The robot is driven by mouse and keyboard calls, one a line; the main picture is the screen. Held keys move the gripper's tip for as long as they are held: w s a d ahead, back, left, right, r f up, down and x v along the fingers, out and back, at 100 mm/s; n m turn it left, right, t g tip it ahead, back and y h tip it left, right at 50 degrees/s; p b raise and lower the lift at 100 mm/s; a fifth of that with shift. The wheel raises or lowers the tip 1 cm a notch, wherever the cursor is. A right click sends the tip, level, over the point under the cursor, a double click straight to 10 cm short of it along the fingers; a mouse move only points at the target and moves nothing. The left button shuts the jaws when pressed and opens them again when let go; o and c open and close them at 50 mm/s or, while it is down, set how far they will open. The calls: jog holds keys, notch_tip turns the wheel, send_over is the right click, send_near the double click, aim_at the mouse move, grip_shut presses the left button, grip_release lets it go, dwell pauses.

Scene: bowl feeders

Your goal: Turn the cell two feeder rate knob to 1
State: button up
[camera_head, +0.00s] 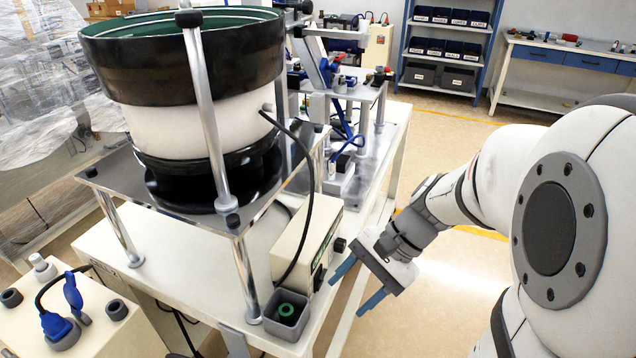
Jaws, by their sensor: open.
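A cream controller box (291,238) stands on the white bench under the bowl feeder's raised plate. Its front panel faces right and shows at a steep angle, with a small greenish patch. A black knob (340,244) sticks out from the panel's upper right end. The knob's pointer and scale markings cannot be read, and no cell number shows. My gripper (349,295) is open and empty, its two blue fingers pointing down and left. It is just right of the box, lower in the picture than the knob, and appears apart from both.
The bowl feeder (185,80) stands on a plate with metal posts (246,280). A grey bin with a green part (287,312) sits in front of the box. A black cable (307,190) hangs across the box. Open floor (450,290) lies to the right.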

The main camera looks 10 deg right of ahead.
jog(key=w+d+f+m+t+y+b, duration=0.3)
jog(key=w+f+m+t+y+b, duration=0.1)
jog(key=w+f+m+y+b, duration=0.3)
jog(key=m+t+y+b, duration=0.1)
jog(key=m+t+b, duration=0.1)
jog(key=m+t, duration=0.45)
send_near(340, 245)
jog(key=w+f, duration=0.1)
jog(key=f, duration=0.1)
jog(key=b+x, duration=0.1)
jog(key=x, duration=0.6)
jog(key=shift+w+r+m, duration=0.2)
jog(key=shift+r+m, duration=0.05)
jog(key=shift+m, duration=0.1)
jog(key=shift+c, duration=0.4)
jog(key=c, duration=0.9)
